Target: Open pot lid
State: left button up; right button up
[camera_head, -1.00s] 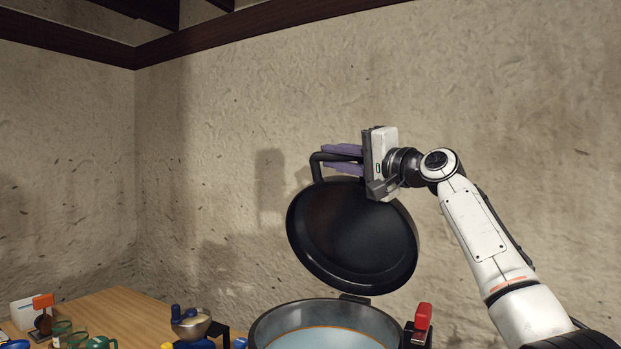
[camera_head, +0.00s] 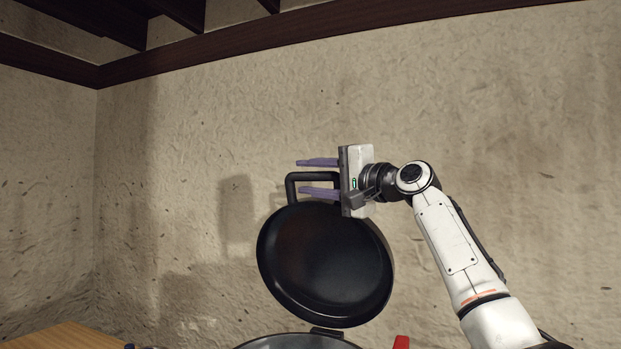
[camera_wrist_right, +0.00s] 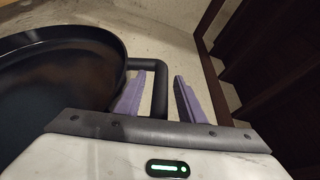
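The black round pot lid (camera_head: 325,265) stands raised and tilted steeply above the pot (camera_head: 295,342). Only the pot's rim shows at the bottom edge of the head view. My right gripper (camera_head: 318,178) is at the lid's black handle (camera_head: 290,187), with its purple fingers spread on both sides of the bar. In the right wrist view, the handle (camera_wrist_right: 160,85) passes between the open fingers (camera_wrist_right: 158,97), with a clear gap to the right finger. The lid (camera_wrist_right: 60,75) is at the left there. My left gripper is not in view.
A red part (camera_head: 401,342) shows beside the pot at the bottom. A corner of the wooden table (camera_head: 65,338) is at the bottom left. A rough plaster wall (camera_head: 480,110) stands behind the lid. The space left of the lid looks free.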

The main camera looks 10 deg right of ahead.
jog(key=shift+s+d+f+b, duration=0.15)
jog(key=shift+s+d+b, duration=0.2)
jog(key=shift+s+b, duration=0.1)
jog(key=b+v, duration=0.3)
jog(key=v, duration=0.6)
jog(key=shift+b, duration=0.3)
jog(key=shift+s, duration=0.1)
